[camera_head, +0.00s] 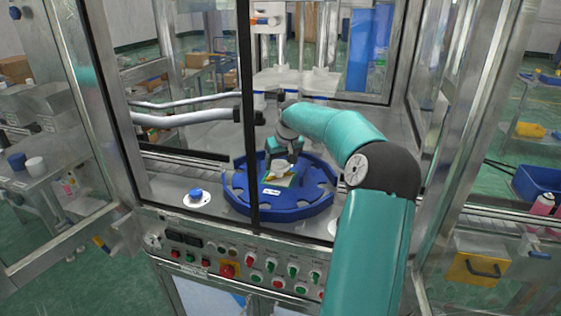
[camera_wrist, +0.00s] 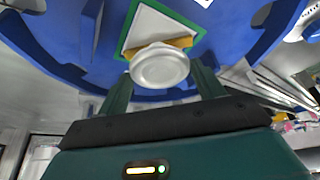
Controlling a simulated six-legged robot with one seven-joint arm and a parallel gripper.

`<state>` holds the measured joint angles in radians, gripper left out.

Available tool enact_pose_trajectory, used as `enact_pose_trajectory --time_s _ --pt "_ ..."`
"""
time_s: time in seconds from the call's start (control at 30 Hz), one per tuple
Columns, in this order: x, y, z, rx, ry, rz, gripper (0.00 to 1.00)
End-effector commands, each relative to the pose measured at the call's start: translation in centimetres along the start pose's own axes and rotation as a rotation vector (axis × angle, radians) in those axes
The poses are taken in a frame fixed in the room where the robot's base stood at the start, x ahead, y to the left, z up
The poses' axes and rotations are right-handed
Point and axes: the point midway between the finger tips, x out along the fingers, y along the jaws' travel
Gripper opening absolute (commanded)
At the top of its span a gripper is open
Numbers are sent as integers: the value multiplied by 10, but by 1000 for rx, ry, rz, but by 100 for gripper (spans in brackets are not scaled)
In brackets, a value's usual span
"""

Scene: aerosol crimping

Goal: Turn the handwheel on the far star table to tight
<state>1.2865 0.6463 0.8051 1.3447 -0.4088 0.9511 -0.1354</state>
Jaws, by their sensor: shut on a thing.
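The blue star table (camera_head: 235,197), a round disc with notches in its edge, lies inside the machine frame. At its middle is a green-edged pale plate (camera_wrist: 128,38). On the plate sits what I take for the handwheel (camera_wrist: 160,68), a pale round cap with yellow-orange wings; it shows small and partly covered in the head view (camera_head: 277,173). My gripper (camera_head: 281,162) reaches down onto it from above. In the wrist view its two green fingers stand on either side of the cap, shut on it. The contact itself and the wheel's turn mark cannot be made out.
A dark frame post (camera_head: 247,120) stands left of my gripper, in front of the table. A blue knob (camera_head: 196,193) on a pale disc is at the left. A control panel (camera_head: 240,262) runs along the front. White pipes (camera_head: 185,117) cross behind at left.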

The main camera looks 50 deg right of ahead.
Motion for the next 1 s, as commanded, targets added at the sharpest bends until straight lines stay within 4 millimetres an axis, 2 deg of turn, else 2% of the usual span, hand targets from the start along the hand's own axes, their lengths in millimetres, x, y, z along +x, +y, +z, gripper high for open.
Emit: enact_pose_trajectory --time_s 0.7,1.0 --pt "0 -8 -3 497 2 208 45" --pt "0 -7 -3 641 1 267 45"
